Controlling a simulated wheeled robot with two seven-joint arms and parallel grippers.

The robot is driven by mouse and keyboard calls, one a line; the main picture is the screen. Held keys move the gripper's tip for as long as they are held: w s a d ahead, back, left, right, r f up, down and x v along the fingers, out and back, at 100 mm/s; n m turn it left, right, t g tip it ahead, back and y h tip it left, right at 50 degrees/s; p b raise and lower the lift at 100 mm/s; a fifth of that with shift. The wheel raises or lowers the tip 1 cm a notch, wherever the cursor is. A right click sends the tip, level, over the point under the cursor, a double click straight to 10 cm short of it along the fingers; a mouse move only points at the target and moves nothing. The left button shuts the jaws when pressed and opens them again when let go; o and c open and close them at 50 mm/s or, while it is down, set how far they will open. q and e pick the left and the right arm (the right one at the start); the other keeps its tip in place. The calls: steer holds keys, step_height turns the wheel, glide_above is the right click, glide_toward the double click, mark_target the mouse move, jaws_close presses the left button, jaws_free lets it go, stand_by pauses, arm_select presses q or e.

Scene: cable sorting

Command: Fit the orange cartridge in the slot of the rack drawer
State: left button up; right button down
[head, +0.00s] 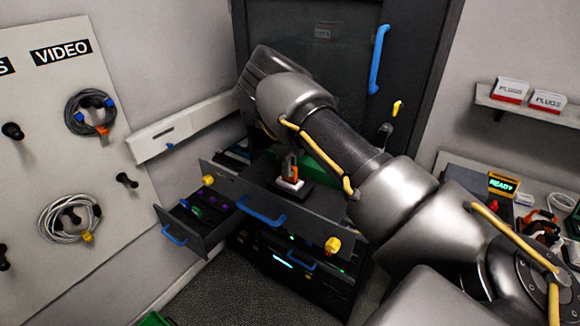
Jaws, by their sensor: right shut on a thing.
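The orange cartridge (291,174) is small in the head view, upright at the open upper rack drawer (240,184), just above or in a white-edged slot block (292,185). I cannot tell how deep it sits. My right arm reaches in from the lower right and bends over the drawer. My right gripper (289,160) is mostly hidden by that arm; what shows is small and dark, shut on the cartridge from above. My left gripper is not in view.
A blue handle (262,212) and yellow knobs (332,246) stick out from the drawer front. A lower side drawer (196,222) stands open at left. The cabinet door (320,50) is behind my arm. A board with coiled cables (90,112) stands left; a cluttered bench (470,172) is right.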

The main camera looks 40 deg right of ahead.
steer(key=shift+f+b, duration=0.55)
steer(key=shift+f, duration=0.4)
stand_by(0.7)
steer(key=c, duration=0.8)
jaws_free()
steer(key=shift+r, duration=0.15)
steer(key=shift+r+p, duration=1.6)
steer(key=shift+r, duration=0.75)
steer(key=shift+r+p, duration=0.5)
steer(key=shift+r, duration=0.55)
steer(key=shift+f, duration=0.1)
